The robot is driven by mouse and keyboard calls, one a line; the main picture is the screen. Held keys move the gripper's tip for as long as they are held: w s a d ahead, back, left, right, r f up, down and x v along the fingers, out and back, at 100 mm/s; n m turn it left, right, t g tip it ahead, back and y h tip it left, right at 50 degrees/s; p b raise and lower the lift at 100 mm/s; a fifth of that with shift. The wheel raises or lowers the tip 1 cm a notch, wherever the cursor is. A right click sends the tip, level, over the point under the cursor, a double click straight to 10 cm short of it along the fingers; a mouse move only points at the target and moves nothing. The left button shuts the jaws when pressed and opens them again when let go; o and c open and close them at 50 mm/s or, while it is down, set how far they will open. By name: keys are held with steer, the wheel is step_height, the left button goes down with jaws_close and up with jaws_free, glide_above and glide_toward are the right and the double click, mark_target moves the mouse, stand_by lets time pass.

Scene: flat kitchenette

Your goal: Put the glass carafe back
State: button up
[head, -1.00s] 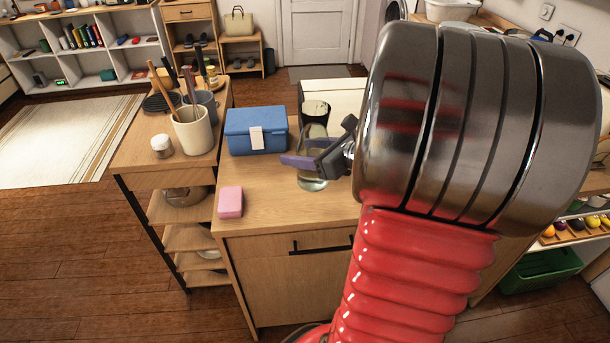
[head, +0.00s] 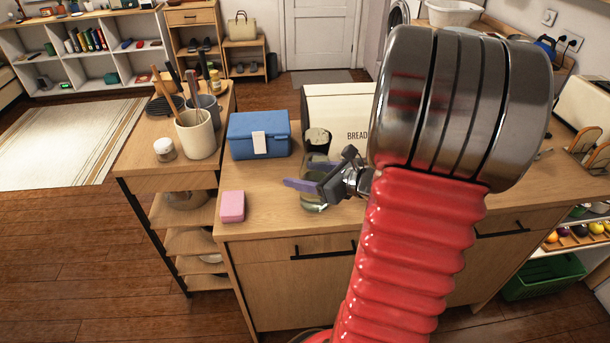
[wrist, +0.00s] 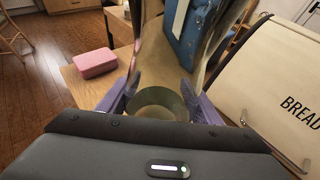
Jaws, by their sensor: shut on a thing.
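The glass carafe (head: 316,165) is clear, with a dark top, and stands about upright over the wooden counter (head: 268,190). My gripper (head: 305,188) is shut on its body, with a purple finger on each side. In the wrist view the clear carafe (wrist: 157,98) is between the two purple fingers (wrist: 160,102), and I look down through it to its round base. I cannot tell whether its base touches the counter. My red and metal arm hides part of the counter to the right.
A blue box (head: 258,136) stands behind and left of the carafe, and a cream bread bin (head: 340,108) behind it. A pink sponge (head: 232,206) lies near the counter's left edge. A utensil crock (head: 195,134) and a small jar (head: 164,150) stand on the side shelf. Counter between sponge and carafe is clear.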

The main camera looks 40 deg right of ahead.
steer(key=shift+f, duration=0.2)
steer(key=o, duration=1.8)
steer(key=shift+f, duration=0.15)
steer(key=shift+s+r, duration=0.15)
steer(key=shift+r, duration=0.05)
steer(key=shift+v, duration=5.85)
